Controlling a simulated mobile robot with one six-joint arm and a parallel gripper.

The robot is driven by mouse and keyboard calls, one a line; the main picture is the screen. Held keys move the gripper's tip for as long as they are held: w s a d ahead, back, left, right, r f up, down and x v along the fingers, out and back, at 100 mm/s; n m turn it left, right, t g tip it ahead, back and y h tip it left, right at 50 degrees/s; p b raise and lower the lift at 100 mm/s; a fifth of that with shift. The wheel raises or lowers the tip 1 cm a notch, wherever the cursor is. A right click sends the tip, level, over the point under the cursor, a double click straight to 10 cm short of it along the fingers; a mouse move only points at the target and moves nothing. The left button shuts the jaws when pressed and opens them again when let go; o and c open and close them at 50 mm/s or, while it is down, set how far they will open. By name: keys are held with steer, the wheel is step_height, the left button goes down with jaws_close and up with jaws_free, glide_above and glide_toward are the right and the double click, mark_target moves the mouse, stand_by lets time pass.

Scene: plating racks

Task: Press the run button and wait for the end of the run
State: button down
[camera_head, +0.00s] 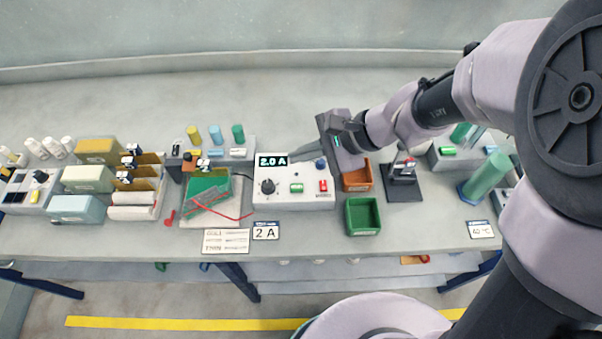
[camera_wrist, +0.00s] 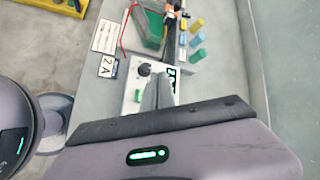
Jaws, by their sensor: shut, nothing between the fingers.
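The white control box (camera_head: 265,200) stands on the bench with a lit display (camera_head: 272,161) reading 2.0 A. Its front has a black knob (camera_head: 267,187), a green button (camera_head: 297,188), a red control (camera_head: 323,185) and a blue knob (camera_head: 320,164). Button lettering is too small to read. My gripper (camera_head: 293,157) is shut and empty, its fingers above the box's back part, beside the display. In the wrist view, the fingers (camera_wrist: 154,82) partly cover the box; the green button (camera_wrist: 137,96) and black knob (camera_wrist: 144,69) show left of them. I cannot tell whether the fingers touch the box.
An orange bin (camera_head: 357,178) and a green bin (camera_head: 363,216) stand right of the box. A tray with a green board (camera_head: 207,190) and red wire is at its left. A 2 A card (camera_head: 265,231) lies in front. A black stand (camera_head: 403,188) is further right.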

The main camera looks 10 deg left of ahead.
steer(key=b, duration=0.6)
glide_above(301, 188)
step_height(301, 188, down, 8)
steer(key=shift+w+f, duration=0.1)
steer(key=shift+f+b, duration=0.35)
steer(key=shift+b, duration=0.25)
stand_by(1.1)
steer(key=shift+f+b, duration=0.35)
steer(key=shift+b, duration=0.15)
steer(key=shift+f+b, duration=0.55)
steer(key=shift+b, duration=0.05)
stand_by(0.4)
steer(key=shift+r, duration=0.1)
steer(key=shift+r+p, duration=0.7)
steer(key=shift+r, duration=0.15)
steer(key=shift+r, duration=0.1)
